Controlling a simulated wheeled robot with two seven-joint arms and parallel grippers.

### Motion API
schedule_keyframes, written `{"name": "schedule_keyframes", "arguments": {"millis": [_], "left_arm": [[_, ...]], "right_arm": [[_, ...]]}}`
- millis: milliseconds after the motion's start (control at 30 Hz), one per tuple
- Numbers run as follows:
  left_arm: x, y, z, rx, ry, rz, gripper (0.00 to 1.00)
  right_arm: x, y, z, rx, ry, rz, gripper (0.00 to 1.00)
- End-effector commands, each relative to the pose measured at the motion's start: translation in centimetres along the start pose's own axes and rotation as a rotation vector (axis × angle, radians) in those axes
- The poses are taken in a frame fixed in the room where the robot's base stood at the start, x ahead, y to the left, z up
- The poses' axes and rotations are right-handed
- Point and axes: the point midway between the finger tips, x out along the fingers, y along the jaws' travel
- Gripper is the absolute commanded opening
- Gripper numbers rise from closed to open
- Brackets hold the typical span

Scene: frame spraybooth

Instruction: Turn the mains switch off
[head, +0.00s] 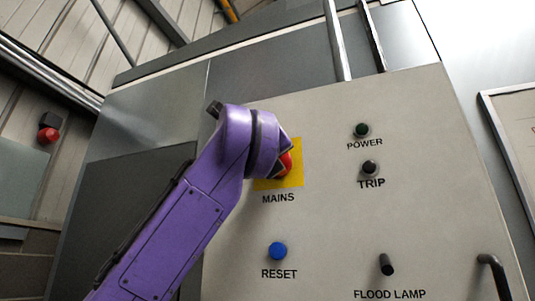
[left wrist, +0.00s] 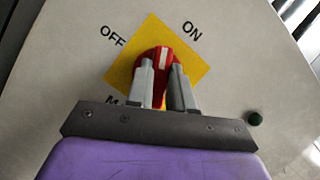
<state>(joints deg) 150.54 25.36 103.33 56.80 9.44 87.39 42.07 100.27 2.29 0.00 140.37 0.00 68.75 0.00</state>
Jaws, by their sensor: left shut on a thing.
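The red mains switch knob (left wrist: 154,53) sits on a yellow square plate (left wrist: 193,50), with OFF at its upper left and ON at its upper right. My left gripper (left wrist: 163,68) is shut on the knob, one grey finger on each side. The pale mark on the knob points roughly up, between the two words and somewhat nearer ON. In the head view the knob (head: 286,163) shows only partly behind my left gripper (head: 284,158), above the MAINS label. My right gripper is not in view.
The pale panel (head: 325,225) also carries a green POWER lamp (head: 361,130), a dark TRIP lamp (head: 369,167), a blue RESET button (head: 278,251) and a black FLOOD LAMP control (head: 386,264). A dark handle (head: 492,266) stands out at lower right. A red button (head: 48,134) is far left.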

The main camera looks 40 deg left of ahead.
Motion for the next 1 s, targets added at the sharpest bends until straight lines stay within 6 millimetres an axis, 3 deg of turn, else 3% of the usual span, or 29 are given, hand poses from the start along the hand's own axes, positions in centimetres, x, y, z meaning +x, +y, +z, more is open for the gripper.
{"name": "schedule_keyframes", "arguments": {"millis": [1000], "left_arm": [[0.1,-0.3,0.3,-0.832,-0.001,0.344,0.00]], "right_arm": [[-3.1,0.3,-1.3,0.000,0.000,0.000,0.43]]}}
